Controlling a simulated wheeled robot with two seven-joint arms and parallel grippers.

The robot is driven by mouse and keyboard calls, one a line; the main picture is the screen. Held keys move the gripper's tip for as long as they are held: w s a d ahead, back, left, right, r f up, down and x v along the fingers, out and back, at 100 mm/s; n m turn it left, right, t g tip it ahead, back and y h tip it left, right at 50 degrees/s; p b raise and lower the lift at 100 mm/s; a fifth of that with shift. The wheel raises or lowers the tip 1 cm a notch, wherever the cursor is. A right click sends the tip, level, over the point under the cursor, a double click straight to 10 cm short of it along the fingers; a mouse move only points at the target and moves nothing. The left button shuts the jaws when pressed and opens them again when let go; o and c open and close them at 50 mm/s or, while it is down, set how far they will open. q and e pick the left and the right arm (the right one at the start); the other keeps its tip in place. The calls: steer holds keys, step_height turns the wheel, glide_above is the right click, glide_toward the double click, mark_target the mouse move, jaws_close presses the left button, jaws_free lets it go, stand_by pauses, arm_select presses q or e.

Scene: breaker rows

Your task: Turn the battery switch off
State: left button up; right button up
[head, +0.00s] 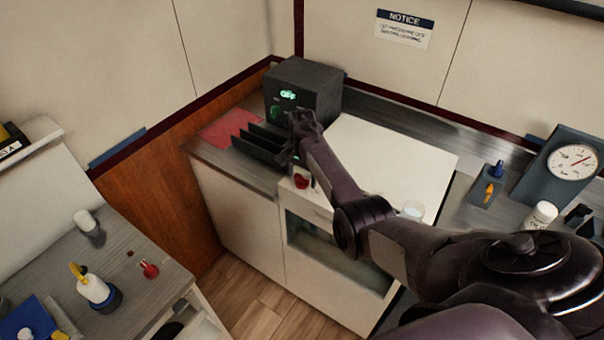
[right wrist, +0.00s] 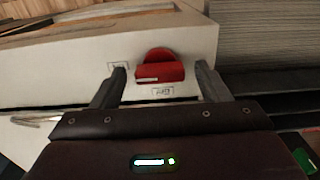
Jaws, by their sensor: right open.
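The battery switch is a red rotary knob (head: 301,182) on the front of the white cabinet (head: 238,218), near its top edge. In the right wrist view the red knob (right wrist: 160,70) sits upper centre, with small labels beside and below it that are too small to read surely. My right gripper (head: 296,162) is just above and behind the knob in the head view. In the right wrist view its open fingers (right wrist: 163,85) stand on either side of the knob with a gap, and it holds nothing. My left gripper is out of view.
A dark box (head: 325,88) with a green "OFF" display stands behind on the counter. A black slotted rack (head: 260,145) and a red mat (head: 225,128) lie close by. A gauge (head: 573,162) stands at right. Bottles stand on the left bench (head: 135,245).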

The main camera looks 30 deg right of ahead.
steer(key=c, duration=1)
steer(key=shift+n, duration=0.3)
steer(key=n+p, duration=0.1)
steer(key=n, duration=0.2)
steer(key=shift+r+n, duration=0.1)
steer(key=shift+n, duration=0.2)
steer(key=n+p, duration=0.1)
steer(key=n, duration=0.3)
steer(key=shift+n, duration=0.3)
steer(key=n, duration=0.4)
steer(key=shift+n+p, duration=0.3)
steer(key=n, duration=0.4)
steer(key=shift+n, duration=0.3)
